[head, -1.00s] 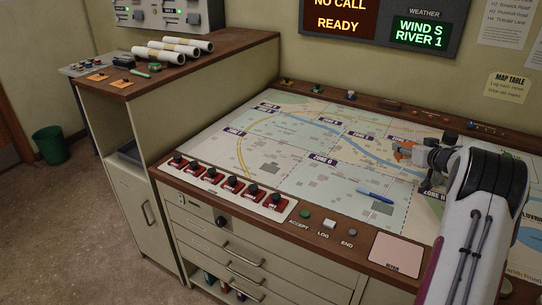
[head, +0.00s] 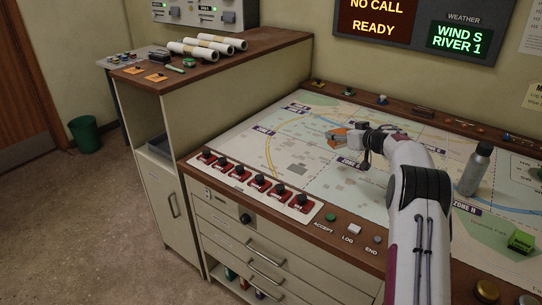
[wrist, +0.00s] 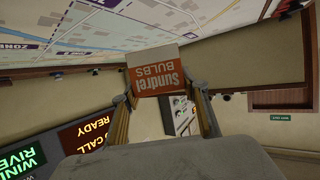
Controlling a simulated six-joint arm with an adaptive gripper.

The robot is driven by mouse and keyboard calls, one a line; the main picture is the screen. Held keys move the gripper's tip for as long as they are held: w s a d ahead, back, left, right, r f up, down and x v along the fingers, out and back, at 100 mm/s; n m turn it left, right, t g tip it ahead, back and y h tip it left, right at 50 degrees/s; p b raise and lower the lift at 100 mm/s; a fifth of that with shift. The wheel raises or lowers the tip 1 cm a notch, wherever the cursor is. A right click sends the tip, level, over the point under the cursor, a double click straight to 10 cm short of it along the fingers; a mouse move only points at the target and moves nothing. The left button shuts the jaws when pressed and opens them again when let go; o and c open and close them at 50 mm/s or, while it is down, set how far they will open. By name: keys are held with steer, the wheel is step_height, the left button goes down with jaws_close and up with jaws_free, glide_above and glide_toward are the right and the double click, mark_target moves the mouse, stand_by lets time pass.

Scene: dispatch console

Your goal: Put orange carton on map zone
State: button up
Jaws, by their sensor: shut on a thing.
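The orange carton (head: 337,140) is between the fingers of my gripper (head: 351,139), over the upper middle of the map in the head view. The wrist view shows it (wrist: 161,77) pinched between both fingers, with white and orange faces and the print "Sundrel BULBS". The map (head: 318,186) lies flat on the console, divided into labelled zones. The carton appears above the map surface; its exact height is hard to tell. My arm hides part of the map's middle and front.
A grey bottle (head: 474,170) stands on the map right of my arm, with a green object (head: 521,241) nearer the front right. A row of red switches (head: 261,182) lines the front left edge. Paper rolls (head: 208,47) lie on the raised cabinet. The map's left part is clear.

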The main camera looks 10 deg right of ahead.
steer(key=w+a+n+y, duration=0.1)
steer(key=w+a, duration=0.2)
steer(key=a, duration=0.9)
steer(key=shift+w+f+y, duration=0.2)
steer(key=shift+w+y, duration=0.1)
steer(key=shift+w, duration=0.1)
steer(key=shift+g, duration=0.3)
steer(key=shift+f, duration=3.15)
steer(key=shift+f, duration=1.9)
steer(key=shift+f, duration=0.1)
steer(key=o, duration=1.1)
